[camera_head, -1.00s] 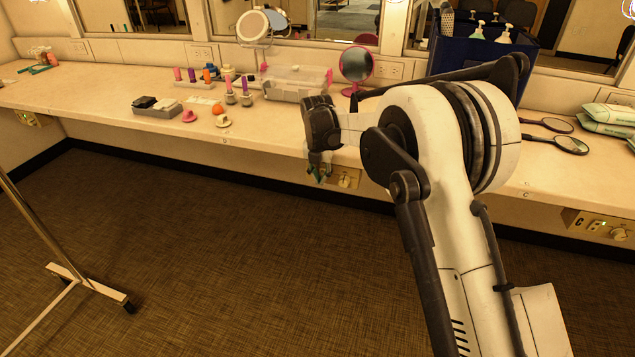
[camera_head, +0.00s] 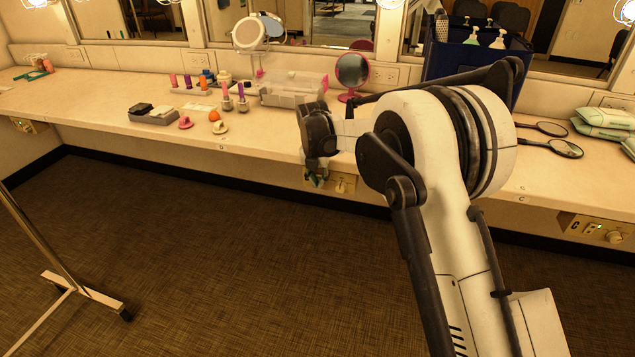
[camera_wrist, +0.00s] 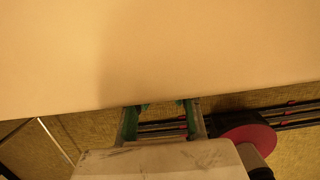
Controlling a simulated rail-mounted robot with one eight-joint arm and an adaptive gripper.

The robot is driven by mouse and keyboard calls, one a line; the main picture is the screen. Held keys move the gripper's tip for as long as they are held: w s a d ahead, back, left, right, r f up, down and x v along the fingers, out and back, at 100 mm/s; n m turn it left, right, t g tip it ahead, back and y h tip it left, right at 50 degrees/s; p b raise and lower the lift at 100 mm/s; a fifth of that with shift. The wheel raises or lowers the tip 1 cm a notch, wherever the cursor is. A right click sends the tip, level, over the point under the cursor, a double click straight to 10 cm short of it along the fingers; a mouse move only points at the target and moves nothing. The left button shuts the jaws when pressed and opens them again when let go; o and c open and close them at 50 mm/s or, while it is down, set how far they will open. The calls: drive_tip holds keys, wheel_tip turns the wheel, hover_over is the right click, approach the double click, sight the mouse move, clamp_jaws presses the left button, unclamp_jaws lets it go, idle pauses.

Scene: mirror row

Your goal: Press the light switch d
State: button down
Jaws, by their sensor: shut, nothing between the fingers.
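A beige switch panel (camera_head: 342,184) is fixed under the front edge of the counter. Its right part with a knob shows in the head view; its left part is hidden behind my gripper, and I cannot read a letter or see the switch there. My gripper (camera_head: 316,181) is shut and empty, pointing down in front of the panel's left part, just below the counter edge. I cannot tell if it touches the panel. In the wrist view, the green-sided fingers (camera_wrist: 161,106) point at the pale counter's edge; no switch shows there.
The counter (camera_head: 90,92) carries a pink mirror (camera_head: 352,70), a clear box (camera_head: 290,92), a grey tray (camera_head: 153,116), bottles and hand mirrors. Another panel (camera_head: 597,230) is under the counter at right. A rack foot (camera_head: 95,297) stands at left. The floor between is clear.

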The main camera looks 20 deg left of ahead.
drive_tip(key=shift+r, duration=0.6)
drive_tip(key=shift+s, duration=0.1)
drive_tip(key=s+r+p, duration=0.2)
drive_tip(key=s+r, duration=0.5)
drive_tip(key=r, duration=0.2)
drive_tip(key=shift+s+p, duration=0.15)
drive_tip(key=shift+p, duration=0.2)
drive_tip(key=shift+d, duration=0.1)
